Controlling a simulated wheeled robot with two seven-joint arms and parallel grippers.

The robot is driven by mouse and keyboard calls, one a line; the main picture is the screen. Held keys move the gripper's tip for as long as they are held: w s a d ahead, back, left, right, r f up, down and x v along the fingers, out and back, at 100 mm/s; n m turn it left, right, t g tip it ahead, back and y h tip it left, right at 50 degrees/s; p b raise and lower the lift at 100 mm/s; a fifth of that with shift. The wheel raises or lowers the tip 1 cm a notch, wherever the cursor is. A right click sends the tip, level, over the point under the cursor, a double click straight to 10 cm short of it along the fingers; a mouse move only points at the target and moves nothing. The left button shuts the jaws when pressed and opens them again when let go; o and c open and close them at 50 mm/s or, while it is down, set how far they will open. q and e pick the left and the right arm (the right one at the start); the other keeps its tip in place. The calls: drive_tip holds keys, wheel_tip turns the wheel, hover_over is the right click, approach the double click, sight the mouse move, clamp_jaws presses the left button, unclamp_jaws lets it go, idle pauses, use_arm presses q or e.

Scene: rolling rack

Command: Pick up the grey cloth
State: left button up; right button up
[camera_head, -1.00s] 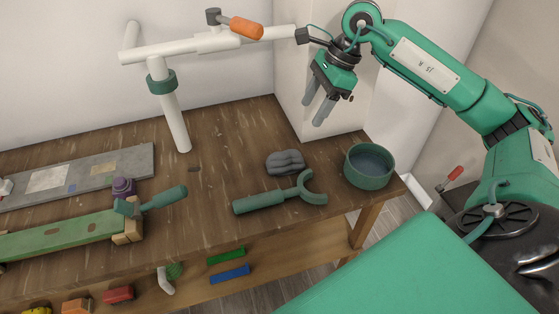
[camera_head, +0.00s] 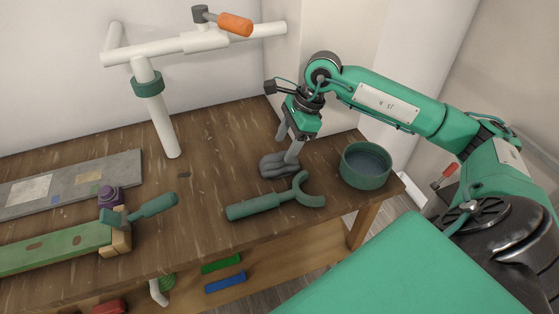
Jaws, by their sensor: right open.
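The grey cloth (camera_head: 277,167) is a small dark folded lump on the wooden table, just behind a green wrench-like tool. My right gripper (camera_head: 287,147) points down over the cloth with its two grey fingers apart. One fingertip comes down at the cloth's right side and overlaps it in the picture; the other is at its back edge, partly hidden behind the cloth. I cannot tell whether the fingers touch it. My left gripper is not in view.
The green wrench-like tool (camera_head: 262,204) lies close in front of the cloth. A green round bowl (camera_head: 365,179) stands to the right near the table's edge. A white pipe stand (camera_head: 163,125) rises behind left. The table (camera_head: 210,165) is clear left of the cloth.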

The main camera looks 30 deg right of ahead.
sight(281, 154)
drive_tip(key=p+x, duration=0.1)
drive_tip(key=x, duration=0.2)
drive_tip(key=shift+w+a+f, duration=0.1)
drive_tip(key=shift+a+f, duration=0.05)
drive_tip(key=shift+f, duration=0.2)
drive_tip(key=shift+a+f, duration=0.15)
drive_tip(key=shift+f, duration=0.3)
drive_tip(key=c, duration=1.1)
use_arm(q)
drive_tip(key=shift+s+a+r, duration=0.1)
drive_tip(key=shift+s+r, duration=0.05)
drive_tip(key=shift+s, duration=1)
use_arm(e)
wheel_tip(281, 154, up, 10)
drive_tip(key=shift+w+f+b, duration=0.1)
drive_tip(key=shift+b, duration=0.55)
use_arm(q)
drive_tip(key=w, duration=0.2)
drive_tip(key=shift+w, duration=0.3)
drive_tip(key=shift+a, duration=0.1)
